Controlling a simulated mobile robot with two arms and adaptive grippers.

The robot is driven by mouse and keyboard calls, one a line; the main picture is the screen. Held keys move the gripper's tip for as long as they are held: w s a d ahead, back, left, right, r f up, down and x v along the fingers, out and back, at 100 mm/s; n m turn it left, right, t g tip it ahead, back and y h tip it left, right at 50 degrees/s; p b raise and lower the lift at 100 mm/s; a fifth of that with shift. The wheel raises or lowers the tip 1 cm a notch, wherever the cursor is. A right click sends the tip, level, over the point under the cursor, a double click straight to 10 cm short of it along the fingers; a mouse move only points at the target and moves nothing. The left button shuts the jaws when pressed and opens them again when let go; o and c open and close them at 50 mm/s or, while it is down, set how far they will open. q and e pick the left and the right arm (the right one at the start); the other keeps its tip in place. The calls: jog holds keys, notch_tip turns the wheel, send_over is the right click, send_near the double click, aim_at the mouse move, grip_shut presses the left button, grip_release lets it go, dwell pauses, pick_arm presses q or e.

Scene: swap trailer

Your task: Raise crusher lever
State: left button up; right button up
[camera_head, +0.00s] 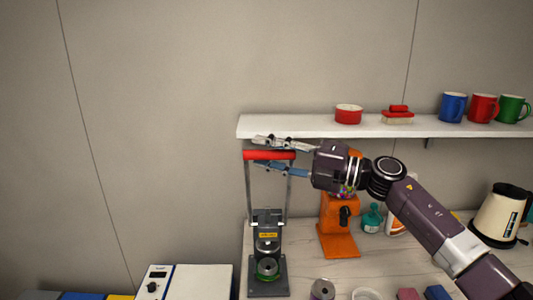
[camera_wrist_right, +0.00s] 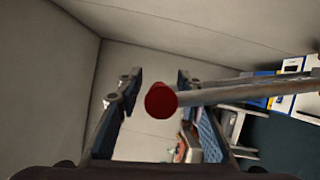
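The crusher (camera_head: 268,270) is a dark grey press standing on the counter in the head view. Its lever (camera_head: 250,190) is a grey frame standing upright, with a red handle bar (camera_head: 262,156) across the top. My right gripper (camera_head: 268,152) comes in from the right, with one finger above the red bar and one below it. In the right wrist view the round red end of the handle (camera_wrist_right: 161,99) lies between the two spread fingers (camera_wrist_right: 158,102). The gripper is open around the bar; contact with the right-hand finger is unclear. My left gripper is out of view.
A white shelf (camera_head: 300,126) is just behind the handle, holding a red bowl (camera_head: 348,115) and several mugs. An orange machine (camera_head: 340,240) stands right of the crusher, below my right wrist. A white device (camera_head: 190,281) is at left. The wall above is clear.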

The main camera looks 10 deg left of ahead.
jog(key=shift+d, duration=0.15)
jog(key=s+d, duration=0.1)
jog(key=d, duration=1)
jog(key=shift+s+d+f, duration=0.15)
jog(key=shift+d+f, duration=0.15)
jog(key=shift+f, duration=0.1)
